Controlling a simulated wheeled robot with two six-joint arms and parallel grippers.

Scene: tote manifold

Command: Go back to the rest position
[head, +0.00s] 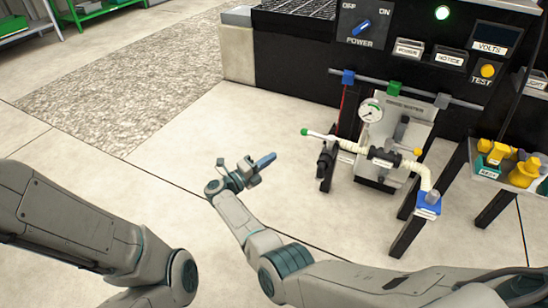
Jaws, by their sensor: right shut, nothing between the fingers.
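My right arm comes in from the lower right and bends up at its elbow. Its gripper (265,161) is in the middle of the view, above the pale floor and left of the manifold stand. It is shut with nothing in it and appears clear of the equipment. My left arm shows at the lower left as far as a joint near the bottom edge. The left gripper is out of view.
A manifold with white pipe (350,147), a gauge (370,110) and a blue block (428,206) stands right of my right gripper. A dark panel with a power switch (361,27) is behind. A tray (524,172) holds yellow parts. Floor at left (100,175) is clear.

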